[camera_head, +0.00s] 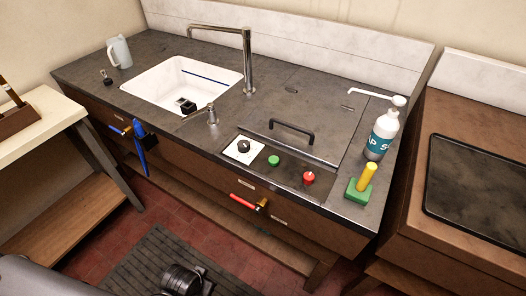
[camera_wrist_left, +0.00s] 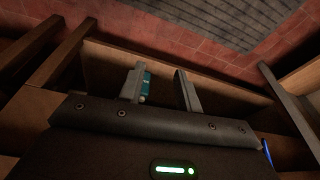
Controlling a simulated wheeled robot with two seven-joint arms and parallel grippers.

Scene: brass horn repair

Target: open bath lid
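The bath lid (camera_head: 312,117) is a dark flat panel set in the grey worktop in the head view, right of the sink. It lies closed, flush with the worktop. Its black bar handle (camera_head: 292,130) stands near its front edge with nothing touching it. My left gripper (camera_wrist_left: 161,88) shows in the left wrist view, its two grey fingers apart. A small teal and white patch shows beside the left finger; I cannot tell what it is. The left gripper is not in the head view, away from the lid. My right gripper is not in view.
A soap bottle (camera_head: 382,134) with a long spout and a yellow-handled green block (camera_head: 361,184) stand right of the lid. A white dial plate (camera_head: 243,149), green knob (camera_head: 274,160) and red knob (camera_head: 309,177) sit in front. The white sink (camera_head: 150,84) and tall tap (camera_head: 248,60) are left.

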